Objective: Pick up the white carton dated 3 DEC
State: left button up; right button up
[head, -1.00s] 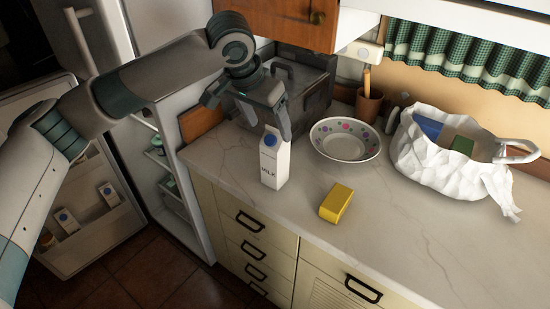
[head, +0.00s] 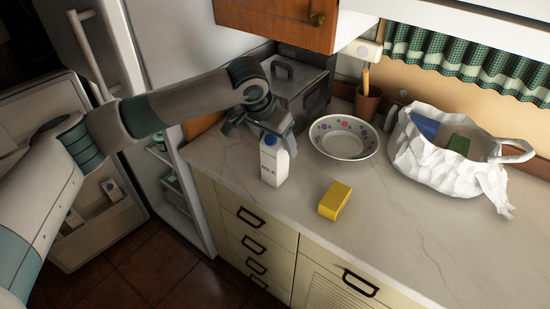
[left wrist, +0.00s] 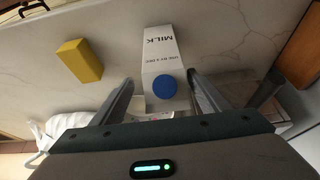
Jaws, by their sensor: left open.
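A white milk carton (head: 272,168) with a blue cap stands upright on the counter near its front left. In the left wrist view the carton (left wrist: 160,55) shows the words MILK and what reads as USE BY 3 DEC. My left gripper (left wrist: 164,97) is open, with one finger on either side of the carton's capped end. In the head view the left gripper (head: 264,132) is at the carton's top, partly behind it. Contact between fingers and carton cannot be told. My right gripper is not in view.
A yellow sponge (head: 335,201) lies right of the carton. A dotted bowl (head: 343,150), a filled white bag (head: 440,170) and a utensil pot (head: 367,103) stand further right. A grey box-shaped appliance (head: 305,85) is behind the gripper. Another carton (head: 112,189) sits in the open fridge door.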

pick_arm(q)
jog(key=shift+w+f+p, duration=0.35)
jog(key=shift+f+p, duration=0.15)
jog(key=p+x, duration=0.1)
jog(key=x, duration=0.2)
jog(key=shift+w, duration=0.15)
jog(key=shift+w+f, duration=0.1)
jog(key=shift+f, duration=0.3)
jog(key=shift+c, duration=0.4)
jog(key=shift+r, duration=0.1)
jog(key=c, duration=1.6)
